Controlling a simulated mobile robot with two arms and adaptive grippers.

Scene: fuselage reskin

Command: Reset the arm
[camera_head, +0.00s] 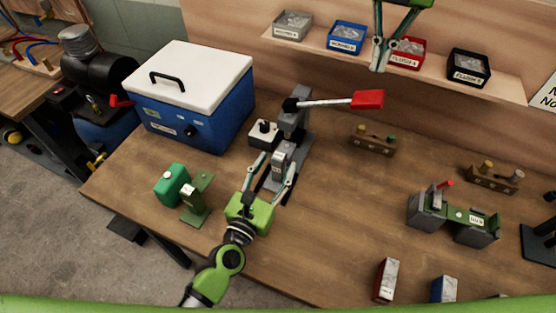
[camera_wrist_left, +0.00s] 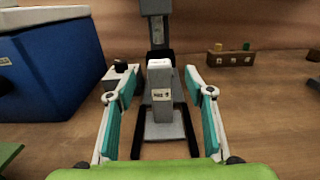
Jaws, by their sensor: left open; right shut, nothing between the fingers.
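My left gripper (camera_head: 274,168) reaches in low over the workbench. Its two fingers are spread open, one to each side of a grey labelled block (camera_head: 281,157) at the front of a grey lever press (camera_head: 294,104). The left wrist view shows the open fingers (camera_wrist_left: 160,82) with the block (camera_wrist_left: 160,92) beyond and between them; whether they touch it I cannot tell. The press has a lever arm with a red handle (camera_head: 367,99) pointing right. My right gripper (camera_head: 381,66) hangs at the top, shut and empty, in front of the bin shelf.
A blue cooler-like box (camera_head: 190,110) with white lid stands left of the press. A green device (camera_head: 185,192) is at the front left, a grey-green fixture (camera_head: 452,217) at right. Bins line the shelf (camera_head: 440,82).

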